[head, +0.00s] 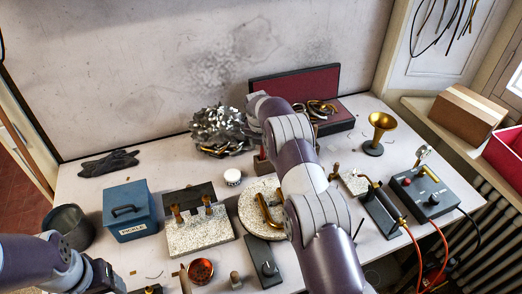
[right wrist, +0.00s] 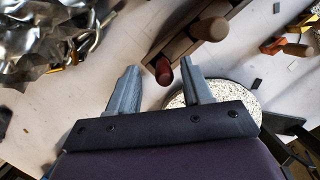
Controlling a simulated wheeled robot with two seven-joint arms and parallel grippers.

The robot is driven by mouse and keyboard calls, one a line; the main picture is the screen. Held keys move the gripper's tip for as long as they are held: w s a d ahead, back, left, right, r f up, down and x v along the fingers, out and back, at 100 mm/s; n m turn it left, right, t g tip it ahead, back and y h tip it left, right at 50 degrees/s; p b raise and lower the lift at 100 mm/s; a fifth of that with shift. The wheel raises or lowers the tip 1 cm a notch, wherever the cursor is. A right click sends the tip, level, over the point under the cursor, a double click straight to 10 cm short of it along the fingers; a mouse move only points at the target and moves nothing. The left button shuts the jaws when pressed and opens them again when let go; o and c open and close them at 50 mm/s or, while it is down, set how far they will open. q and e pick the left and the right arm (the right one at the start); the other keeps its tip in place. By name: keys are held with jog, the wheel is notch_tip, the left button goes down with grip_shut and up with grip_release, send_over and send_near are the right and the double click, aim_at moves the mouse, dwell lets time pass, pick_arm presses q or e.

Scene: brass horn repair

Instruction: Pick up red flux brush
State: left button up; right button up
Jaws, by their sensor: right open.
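The red flux brush shows as a rounded dark red end (right wrist: 163,70) in the right wrist view, beside a wooden rack (right wrist: 185,47). My right gripper (right wrist: 159,66) is open. The red end appears between its two fingertips, nearer the right one; I see no contact, and the depth between them is unclear. The rest of the brush is hidden. In the head view my right arm covers most of this spot. My left gripper (head: 106,276) is at the lower left edge of the head view, its fingers unclear.
A round speckled plate (head: 250,222) with a brass tube is in front. A blue box (head: 130,210), a brass horn bell (head: 381,125) and a control box (head: 424,193) stand around.

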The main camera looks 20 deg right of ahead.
aim_at(262, 156)
jog(key=x, duration=0.2)
jog(key=shift+w+f+p, duration=0.25)
jog(key=shift+f+p, duration=0.05)
jog(key=shift+p, duration=0.05)
jog(key=shift+s+f, duration=0.15)
jog(key=shift+f, duration=0.25)
jog(key=c, duration=0.7)
grip_shut()
